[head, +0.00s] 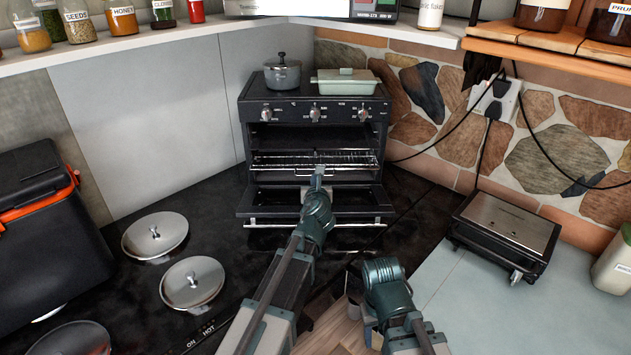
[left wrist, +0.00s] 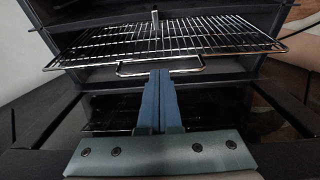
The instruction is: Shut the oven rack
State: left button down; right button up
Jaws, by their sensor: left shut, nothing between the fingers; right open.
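The black oven (head: 315,140) stands in the back corner with its door (head: 262,203) folded down open. Its wire rack (head: 290,160) sits inside the cavity and reaches toward the front; it fills the upper part of the left wrist view (left wrist: 170,40). A wire handle loop (left wrist: 125,69) hangs at the rack's front edge. My left gripper (head: 318,172) is shut and empty, its fingertips (left wrist: 160,74) right at the middle of the handle; I cannot tell if they touch. My right gripper (head: 354,284) is low in front of the oven, open, with its fingers mostly hidden.
A grey pot (head: 283,75) and a pale green dish (head: 345,83) stand on the oven. Pot lids (head: 155,235) lie on the dark counter at left, by a black and orange cooler (head: 45,235). A metal grill (head: 507,230) stands at right, with black cables nearby.

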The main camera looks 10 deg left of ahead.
aim_at(315, 162)
pick_arm(q)
jog(key=x, duration=0.3)
jog(key=r+x, duration=0.1)
jog(key=x, duration=0.3)
jog(key=r+x, duration=0.1)
jog(key=x, duration=0.2)
jog(key=shift+w, duration=0.6)
jog(key=shift+w+a+r, duration=0.1)
jog(key=shift+w, duration=0.05)
jog(key=shift+r, duration=0.1)
jog(key=shift+s, duration=0.3)
jog(key=p+v, duration=0.3)
jog(key=v, duration=1.1)
